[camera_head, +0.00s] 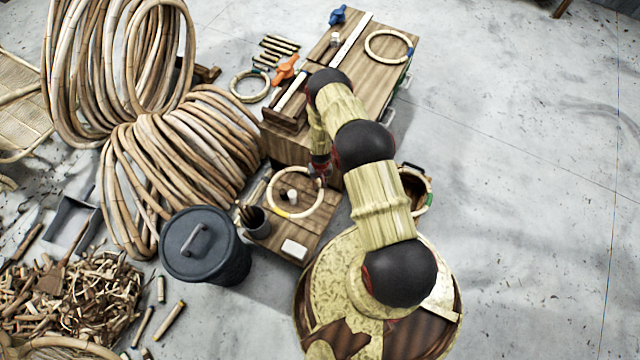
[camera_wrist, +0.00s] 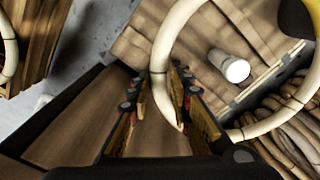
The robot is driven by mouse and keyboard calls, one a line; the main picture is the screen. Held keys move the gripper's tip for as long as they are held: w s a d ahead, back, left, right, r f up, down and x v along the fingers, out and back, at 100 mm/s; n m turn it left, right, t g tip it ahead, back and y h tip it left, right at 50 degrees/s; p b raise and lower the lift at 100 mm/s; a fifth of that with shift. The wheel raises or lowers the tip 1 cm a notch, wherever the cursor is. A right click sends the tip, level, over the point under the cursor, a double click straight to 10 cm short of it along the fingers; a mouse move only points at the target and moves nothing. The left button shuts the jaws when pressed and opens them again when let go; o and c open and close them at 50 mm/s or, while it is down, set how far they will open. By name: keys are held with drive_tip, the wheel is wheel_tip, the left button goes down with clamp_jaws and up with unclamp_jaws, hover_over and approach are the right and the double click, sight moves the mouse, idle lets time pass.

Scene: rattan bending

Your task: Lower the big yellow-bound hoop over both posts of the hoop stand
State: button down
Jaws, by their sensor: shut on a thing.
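The big pale hoop (camera_head: 319,202) with a yellow binding (camera_head: 281,213) is over the low wooden table. My gripper (camera_head: 319,172) is shut on its far right side. In the wrist view my gripper (camera_wrist: 166,100) has its fingers on either side of the hoop (camera_wrist: 160,58), and the yellow binding (camera_wrist: 298,18) shows at upper right. The wrist view shows one pale-topped post (camera_wrist: 235,69) inside the ring. I cannot tell the hoop's height above the stand's base.
A cup of sticks (camera_head: 256,222) and a white block (camera_head: 294,249) are on the low table (camera_head: 318,222). A lidded dark bin (camera_head: 205,248) stands left of it. The taller workbench (camera_head: 376,80) is behind, carrying another hoop (camera_head: 370,46). Rattan coils (camera_head: 180,150) crowd the left.

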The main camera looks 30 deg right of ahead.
drive_tip(key=shift+f+b, duration=1.8)
drive_tip(key=shift+f, duration=4.15)
drive_tip(key=c, duration=1.5)
unclamp_jaws()
drive_tip(key=shift+c, duration=0.2)
drive_tip(key=shift+r, duration=0.1)
wheel_tip(320, 180, up, 12)
drive_tip(key=shift+f, duration=0.1)
